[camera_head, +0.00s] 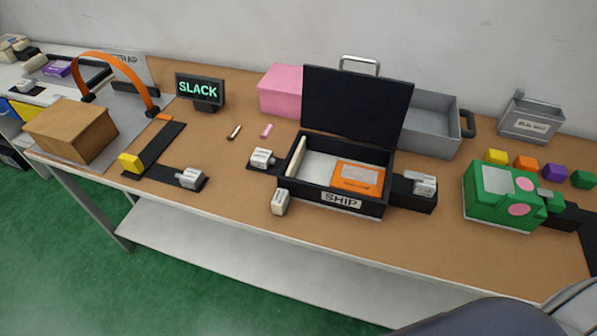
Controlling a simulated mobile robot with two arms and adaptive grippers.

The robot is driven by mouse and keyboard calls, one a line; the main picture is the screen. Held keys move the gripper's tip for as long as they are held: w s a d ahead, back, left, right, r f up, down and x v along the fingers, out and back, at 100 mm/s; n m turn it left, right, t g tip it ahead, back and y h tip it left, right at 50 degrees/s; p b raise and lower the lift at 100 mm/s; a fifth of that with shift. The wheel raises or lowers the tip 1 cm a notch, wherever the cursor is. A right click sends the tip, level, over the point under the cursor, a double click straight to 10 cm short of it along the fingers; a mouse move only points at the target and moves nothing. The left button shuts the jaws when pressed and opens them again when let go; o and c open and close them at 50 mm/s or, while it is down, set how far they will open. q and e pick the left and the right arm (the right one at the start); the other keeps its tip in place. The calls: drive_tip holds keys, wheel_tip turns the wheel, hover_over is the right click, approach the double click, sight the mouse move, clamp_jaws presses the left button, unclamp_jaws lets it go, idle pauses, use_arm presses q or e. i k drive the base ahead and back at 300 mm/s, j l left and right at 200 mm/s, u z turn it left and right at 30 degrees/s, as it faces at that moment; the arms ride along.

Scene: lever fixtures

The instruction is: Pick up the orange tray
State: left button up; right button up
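An orange flat tray-like thing (372,187) with a pale panel on it lies inside the open black box (322,204) labelled SHIP. It sits at the right side of the box floor, near the front wall. Its depth is hard to tell. The box's black lid (355,105) stands up at the back. A cream bar (296,157) leans at the box's left wall. Neither of my grippers shows in the head view.
Small fixtures with pale blocks flank the box left (262,158) and right (424,184). A cream block (280,202) stands at its front left. A grey bin (432,125), green machine (498,192) and orange strap arch (112,60) stand around. Table is clear front left.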

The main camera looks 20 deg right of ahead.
sight(363, 180)
drive_tip(key=j+z, duration=0.1)
drive_tip(key=z, duration=0.95)
